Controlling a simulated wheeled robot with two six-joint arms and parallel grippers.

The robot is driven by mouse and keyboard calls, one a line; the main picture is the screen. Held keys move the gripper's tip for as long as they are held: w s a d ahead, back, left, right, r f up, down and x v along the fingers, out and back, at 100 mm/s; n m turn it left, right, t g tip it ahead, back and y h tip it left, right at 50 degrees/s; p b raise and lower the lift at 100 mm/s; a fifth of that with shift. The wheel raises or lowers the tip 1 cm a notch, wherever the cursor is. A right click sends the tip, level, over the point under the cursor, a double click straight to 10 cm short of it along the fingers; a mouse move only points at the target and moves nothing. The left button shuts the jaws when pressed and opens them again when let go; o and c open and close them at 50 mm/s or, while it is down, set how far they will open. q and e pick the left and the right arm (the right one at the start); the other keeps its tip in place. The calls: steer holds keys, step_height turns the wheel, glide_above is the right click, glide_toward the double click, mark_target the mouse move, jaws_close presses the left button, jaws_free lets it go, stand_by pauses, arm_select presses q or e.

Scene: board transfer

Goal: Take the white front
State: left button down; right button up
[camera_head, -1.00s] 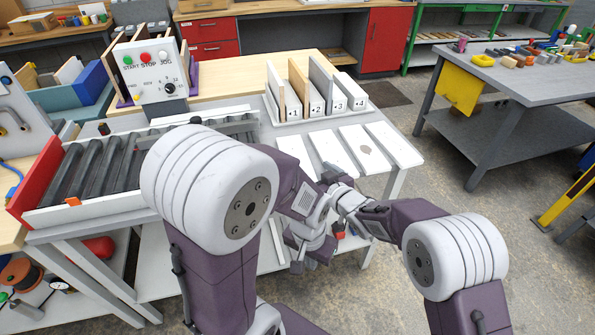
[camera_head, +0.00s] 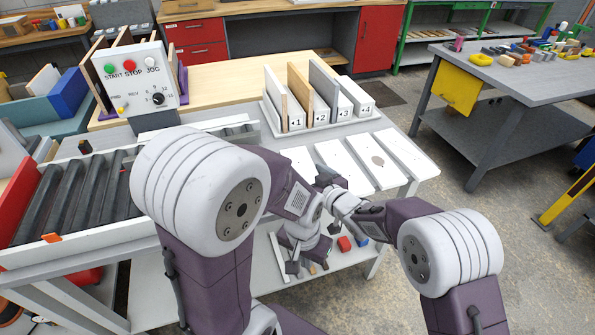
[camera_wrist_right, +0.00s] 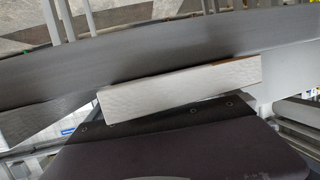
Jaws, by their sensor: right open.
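A rack (camera_head: 273,122) on the table holds upright boards side by side: a white board (camera_head: 274,92) at its left, a wood-coloured one (camera_head: 298,88), a grey one (camera_head: 322,82). Several flat white panels (camera_head: 378,158) lie in front of the rack, one with a grey spot. My right gripper (camera_head: 325,176) is open, apart from the rack and near the panels; my arms partly hide it. My left gripper (camera_head: 308,260) hangs lower, before the table, its fingers apart and empty. The right wrist view shows a pale bar (camera_wrist_right: 180,88) that I cannot identify.
A roller conveyor (camera_head: 75,195) and a START/STOP/JOG control box (camera_head: 140,80) stand at the left. Red and blue blocks (camera_head: 344,243) lie on the lower shelf. A grey workbench (camera_head: 500,85) is at the right, with open floor between.

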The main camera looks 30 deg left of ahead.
mark_target(307, 179)
steer(key=shift+s+d, duration=0.2)
steer(key=shift+d, duration=0.2)
steer(key=shift+c, duration=0.7)
steer(key=shift+s+d+r, duration=0.1)
steer(key=shift+d+r, duration=0.1)
steer(key=shift+d, duration=0.05)
steer(key=c, duration=0.5)
arm_select(q)
steer(key=shift+s+d+r, duration=0.15)
steer(key=shift+d, duration=0.2)
arm_select(e)
steer(key=shift+a+f, duration=0.2)
steer(key=shift+a, duration=0.05)
steer(key=c, duration=0.9)
